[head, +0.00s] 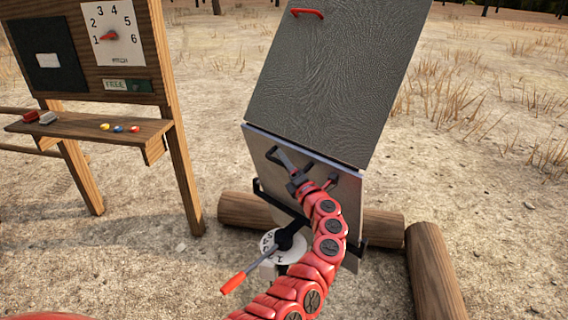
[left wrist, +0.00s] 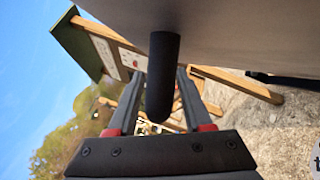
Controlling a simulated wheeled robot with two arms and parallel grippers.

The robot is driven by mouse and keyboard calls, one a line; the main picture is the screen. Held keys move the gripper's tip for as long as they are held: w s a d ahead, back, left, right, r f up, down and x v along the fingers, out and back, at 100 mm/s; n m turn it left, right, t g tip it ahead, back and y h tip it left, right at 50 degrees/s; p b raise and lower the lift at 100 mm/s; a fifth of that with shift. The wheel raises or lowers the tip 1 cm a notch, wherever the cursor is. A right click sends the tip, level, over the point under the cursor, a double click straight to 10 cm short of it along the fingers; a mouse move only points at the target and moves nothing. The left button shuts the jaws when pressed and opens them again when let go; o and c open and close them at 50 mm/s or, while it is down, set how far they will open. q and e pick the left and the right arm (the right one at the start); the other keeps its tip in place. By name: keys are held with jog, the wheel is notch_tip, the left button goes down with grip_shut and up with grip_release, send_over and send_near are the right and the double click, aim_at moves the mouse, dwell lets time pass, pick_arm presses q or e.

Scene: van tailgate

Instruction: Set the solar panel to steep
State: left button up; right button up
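The panel (head: 325,75) is a tilted slab with a dark textured face and a red handle (head: 307,13) at its top. A lighter grey plate (head: 345,195) is below it. My left gripper (head: 280,158) is in front of this plate, its fingers spread. In the left wrist view, a black rod-like grip (left wrist: 162,75) shows between the fingers (left wrist: 163,95), with gaps beside it; I cannot tell whether they touch it. A white lettered dial (head: 268,242) with a red-tipped lever (head: 233,283) is at the panel's base. My right gripper is not in view.
A wooden board stand (head: 185,165) at left carries a 1-to-6 pitch gauge (head: 112,35), a sign reading FREE (head: 115,85) and a shelf (head: 75,130) with small objects. Logs (head: 437,275) lie around the panel's base. Open sandy ground is at right.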

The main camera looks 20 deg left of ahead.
pick_arm(q)
jog(key=shift+s, duration=0.1)
jog(key=shift+s+d+f, duration=0.1)
jog(key=shift+d+f, duration=0.05)
jog(key=shift+d, duration=0.05)
jog(key=b+v, duration=0.4)
jog(key=v, duration=1.3)
jog(key=shift+a, duration=0.1)
